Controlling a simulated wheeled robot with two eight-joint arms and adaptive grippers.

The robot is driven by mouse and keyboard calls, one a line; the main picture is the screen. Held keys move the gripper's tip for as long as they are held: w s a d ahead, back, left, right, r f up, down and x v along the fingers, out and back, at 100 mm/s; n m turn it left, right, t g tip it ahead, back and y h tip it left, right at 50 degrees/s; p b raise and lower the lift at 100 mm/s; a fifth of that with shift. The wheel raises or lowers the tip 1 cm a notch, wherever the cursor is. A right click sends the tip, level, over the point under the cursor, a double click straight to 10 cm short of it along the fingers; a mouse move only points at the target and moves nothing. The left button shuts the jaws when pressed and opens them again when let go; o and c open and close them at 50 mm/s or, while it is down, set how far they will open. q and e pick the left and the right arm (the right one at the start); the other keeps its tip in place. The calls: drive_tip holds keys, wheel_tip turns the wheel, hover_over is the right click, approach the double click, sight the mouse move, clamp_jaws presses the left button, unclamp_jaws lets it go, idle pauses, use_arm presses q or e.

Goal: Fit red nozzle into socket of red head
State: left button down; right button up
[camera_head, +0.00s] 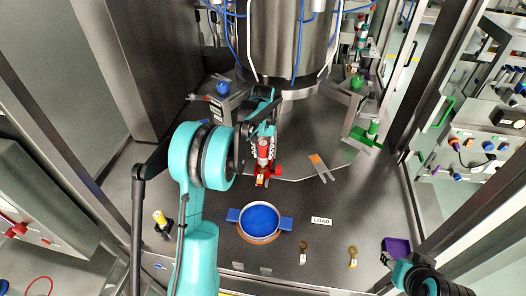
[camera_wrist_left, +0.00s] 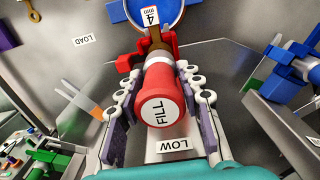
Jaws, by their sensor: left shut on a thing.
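The red nozzle (camera_wrist_left: 162,102), a red cylinder marked FILL with a white band, lies between the fingers of my left gripper (camera_wrist_left: 160,112), which is shut on it. In the head view the nozzle (camera_head: 264,150) is upright below my left gripper (camera_head: 262,140). A red forked part (camera_wrist_left: 150,62), likely the red head, is right at the nozzle's far end; it also shows in the head view (camera_head: 276,171). I cannot tell whether the nozzle touches it or sits in its socket, since the nozzle hides the joint. My right gripper is out of view.
A round blue-filled dish (camera_head: 261,222) with blue side tabs stands in front. Blue (camera_head: 222,88) and green (camera_head: 372,130) fixtures stand left and right of the steel column. A purple box (camera_head: 397,246) is at the right edge. The plate near the LOAD label (camera_head: 321,221) is mostly clear.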

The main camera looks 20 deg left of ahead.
sight(263, 158)
use_arm(q)
drive_tip(key=shift+f+b, duration=1.55)
drive_tip(key=shift+f, duration=0.5)
drive_tip(key=c, duration=0.9)
unclamp_jaws()
drive_tip(key=shift+r, duration=0.1)
wheel_tip(263, 158, up, 12)
drive_tip(key=shift+f, duration=0.1)
drive_tip(key=shift+s, duration=0.1)
